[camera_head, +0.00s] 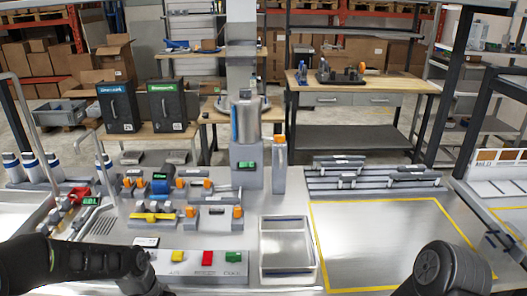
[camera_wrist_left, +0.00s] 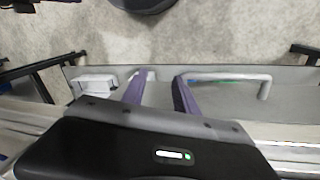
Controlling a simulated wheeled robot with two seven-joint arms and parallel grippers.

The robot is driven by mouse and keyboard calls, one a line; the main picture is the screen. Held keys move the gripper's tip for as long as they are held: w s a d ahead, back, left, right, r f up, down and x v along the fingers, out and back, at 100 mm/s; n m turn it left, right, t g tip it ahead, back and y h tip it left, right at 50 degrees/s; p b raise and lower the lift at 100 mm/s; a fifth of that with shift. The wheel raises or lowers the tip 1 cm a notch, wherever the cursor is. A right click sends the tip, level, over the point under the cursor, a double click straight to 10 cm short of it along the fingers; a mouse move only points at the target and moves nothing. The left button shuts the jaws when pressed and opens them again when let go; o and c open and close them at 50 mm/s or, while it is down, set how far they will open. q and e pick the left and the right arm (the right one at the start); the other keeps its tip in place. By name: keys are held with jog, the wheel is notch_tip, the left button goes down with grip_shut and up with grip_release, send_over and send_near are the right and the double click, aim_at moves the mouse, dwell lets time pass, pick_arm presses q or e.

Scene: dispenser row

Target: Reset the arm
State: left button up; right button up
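My left arm (camera_head: 75,262) comes in from the left edge of the head view, low over the near left part of the workbench (camera_head: 330,190). Its gripper is not clear in the head view. In the left wrist view, my left gripper (camera_wrist_left: 160,80) has two purple fingers standing apart with nothing seen between them. Beyond the fingers are a grey surface with a pale handle-like bar (camera_wrist_left: 230,77) and the floor. My right arm (camera_head: 447,270) shows at the bottom right of the head view; its gripper is out of view.
A panel with yellow, red (camera_head: 207,258) and green buttons stands at the bench's near edge. An empty tray (camera_head: 287,222) is beside it. Grey fixtures with orange caps stand behind. The yellow-outlined area (camera_head: 385,235) on the right is mostly clear.

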pick_arm(q)
jog(key=s+d+f+n+h, duration=0.1)
jog(key=s+d+f+n, duration=0.1)
jog(key=s+d+f, duration=0.35)
jog(key=s+d+f+n, duration=0.2)
jog(key=s+d+f, duration=0.1)
jog(key=s+f, duration=0.55)
jog(key=s+d+f+n+h, duration=0.1)
jog(key=s+d+f+n, duration=0.25)
jog(key=s+f, duration=0.35)
jog(key=w+d+m, duration=0.1)
jog(key=w, duration=0.1)
jog(key=w+d+r+m, duration=0.1)
jog(key=w+d, duration=0.1)
jog(key=shift+w+d+r+m+t, duration=0.1)
jog(key=shift+d+r+m+t, duration=0.1)
jog(key=shift+m+t, duration=0.1)
dwell(2.3)
